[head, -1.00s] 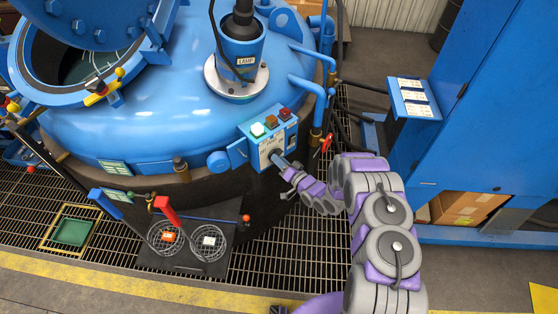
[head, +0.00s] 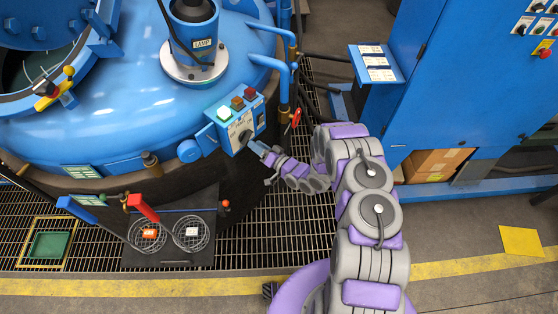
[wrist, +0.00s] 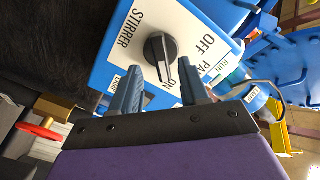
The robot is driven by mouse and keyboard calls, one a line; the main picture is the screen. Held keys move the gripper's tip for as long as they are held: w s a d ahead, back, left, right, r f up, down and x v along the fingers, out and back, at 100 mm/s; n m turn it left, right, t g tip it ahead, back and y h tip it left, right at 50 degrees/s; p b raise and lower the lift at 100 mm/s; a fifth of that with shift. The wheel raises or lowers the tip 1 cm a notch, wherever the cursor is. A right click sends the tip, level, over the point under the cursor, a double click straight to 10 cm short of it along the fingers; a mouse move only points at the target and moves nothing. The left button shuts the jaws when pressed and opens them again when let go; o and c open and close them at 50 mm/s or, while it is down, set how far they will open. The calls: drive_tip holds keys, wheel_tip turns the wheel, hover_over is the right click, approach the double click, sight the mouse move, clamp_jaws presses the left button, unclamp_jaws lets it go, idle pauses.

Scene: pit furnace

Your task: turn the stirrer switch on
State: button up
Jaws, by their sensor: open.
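The stirrer switch is a black rotary knob (wrist: 160,55) on a white plate (wrist: 195,28) lettered STIRRER, OFF and ON in the wrist view. Its long handle runs from top to bottom in that picture, the lower end near the ON lettering. My gripper (wrist: 161,66) is open, with one fingertip on each side of the knob's lower end; I cannot tell whether either touches it. In the head view my gripper (head: 252,142) is at the front face of the blue control box (head: 240,122) and partly hides the knob.
A red-handled valve (head: 296,117) stands to the right. A blue cabinet (head: 450,80) is farther right. Grating floor (head: 270,220) lies below.

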drive_tip(key=v, duration=1.3)
drive_tip(key=shift+s+d, duration=0.2)
